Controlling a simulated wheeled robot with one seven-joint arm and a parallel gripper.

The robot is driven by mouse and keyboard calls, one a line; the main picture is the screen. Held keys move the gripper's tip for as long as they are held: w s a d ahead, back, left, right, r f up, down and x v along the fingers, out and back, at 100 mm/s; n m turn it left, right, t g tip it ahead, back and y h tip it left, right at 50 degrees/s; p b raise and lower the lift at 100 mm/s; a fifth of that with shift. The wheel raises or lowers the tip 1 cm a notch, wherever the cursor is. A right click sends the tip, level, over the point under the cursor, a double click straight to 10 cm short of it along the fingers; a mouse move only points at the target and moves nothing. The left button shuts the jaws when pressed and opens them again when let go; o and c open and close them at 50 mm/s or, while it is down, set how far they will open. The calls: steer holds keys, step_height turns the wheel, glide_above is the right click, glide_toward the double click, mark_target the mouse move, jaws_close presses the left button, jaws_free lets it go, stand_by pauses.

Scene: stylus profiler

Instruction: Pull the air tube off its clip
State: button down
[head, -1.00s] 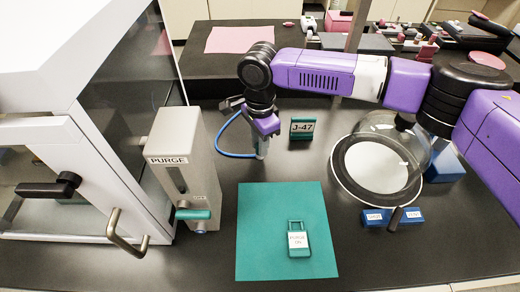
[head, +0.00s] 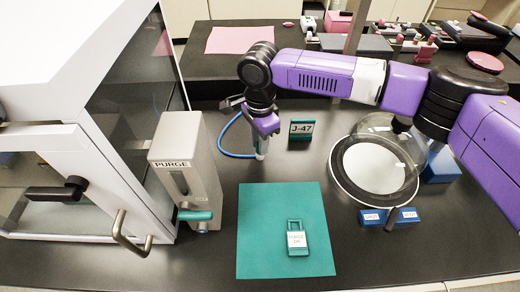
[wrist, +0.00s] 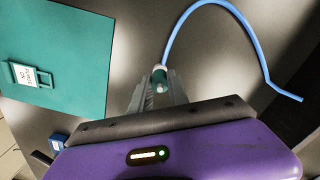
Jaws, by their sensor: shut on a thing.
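The air tube (head: 222,141) is a thin blue hose that curves on the dark bench between the purge box and my gripper. In the wrist view the blue tube (wrist: 228,5) arcs from near my fingers up and out to the right, where its far end shows. My gripper (head: 261,146) points down, with its fingers (wrist: 158,92) shut on a small teal and pale end piece (wrist: 160,76) where the tube begins. I cannot tell the clip apart from this piece, or whether they are touching.
The grey purge box (head: 187,165) with a teal lever stands left, beside a white cabinet (head: 60,165). A teal mat (head: 260,260) with a labelled tag lies in front. A J-47 sign (head: 301,130) and a glass dome (head: 405,140) stand right.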

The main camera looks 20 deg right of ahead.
steer(key=shift+r, duration=0.1)
stand_by(0.3)
steer(key=shift+r+p, duration=1.7)
steer(key=shift+p, duration=0.55)
step_height(320, 180, up, 3)
steer(key=p, duration=0.3)
steer(key=shift+r, duration=1)
steer(key=shift+f, duration=0.1)
